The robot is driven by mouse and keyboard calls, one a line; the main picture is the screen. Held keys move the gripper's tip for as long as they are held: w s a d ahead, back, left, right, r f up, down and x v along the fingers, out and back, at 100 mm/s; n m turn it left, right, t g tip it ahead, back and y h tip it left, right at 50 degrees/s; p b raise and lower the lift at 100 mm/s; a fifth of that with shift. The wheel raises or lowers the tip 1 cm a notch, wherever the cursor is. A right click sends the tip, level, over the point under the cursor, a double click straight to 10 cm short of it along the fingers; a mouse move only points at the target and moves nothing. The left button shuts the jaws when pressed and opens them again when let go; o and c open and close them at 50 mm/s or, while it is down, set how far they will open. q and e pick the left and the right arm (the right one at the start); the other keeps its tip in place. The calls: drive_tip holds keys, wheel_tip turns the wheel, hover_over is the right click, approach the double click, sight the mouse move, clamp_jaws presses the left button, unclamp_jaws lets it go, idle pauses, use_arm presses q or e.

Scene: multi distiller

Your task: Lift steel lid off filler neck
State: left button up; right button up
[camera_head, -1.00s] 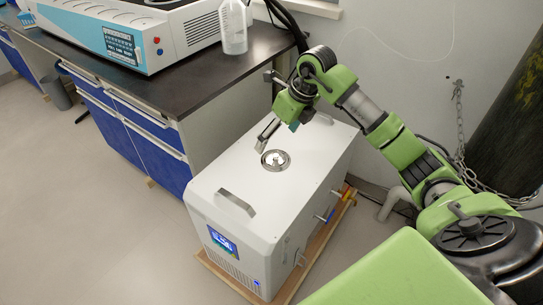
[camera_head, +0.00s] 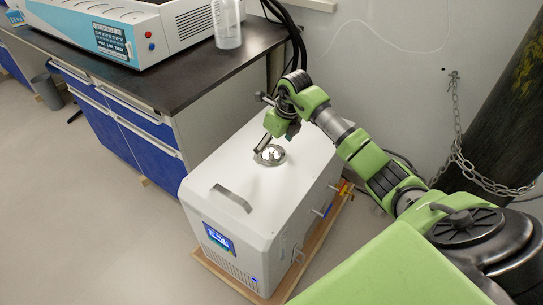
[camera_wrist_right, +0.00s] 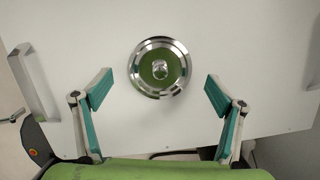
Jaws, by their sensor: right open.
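The round steel lid (camera_head: 269,155) sits on the top of the white box-shaped unit (camera_head: 215,172), and it shows from above with its small knob in the right wrist view (camera_wrist_right: 159,67). The filler neck under it is hidden. My right gripper (camera_head: 283,128) is above the back part of the unit's top, close behind the lid. In the right wrist view its two teal-padded fingers (camera_wrist_right: 157,90) are wide apart and empty, one to each side of the lid and a little below it in the picture. My left gripper is not in view.
A metal handle (camera_head: 232,198) stands on the unit's front top, and another shows in the right wrist view (camera_wrist_right: 33,82). A dark bench (camera_head: 180,88) with a plastic bottle (camera_head: 227,25) stands to the left. A chained cylinder (camera_head: 505,115) is at the right.

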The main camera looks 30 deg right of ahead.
drive_tip(key=shift+x, duration=1.05)
drive_tip(key=shift+c, duration=0.3)
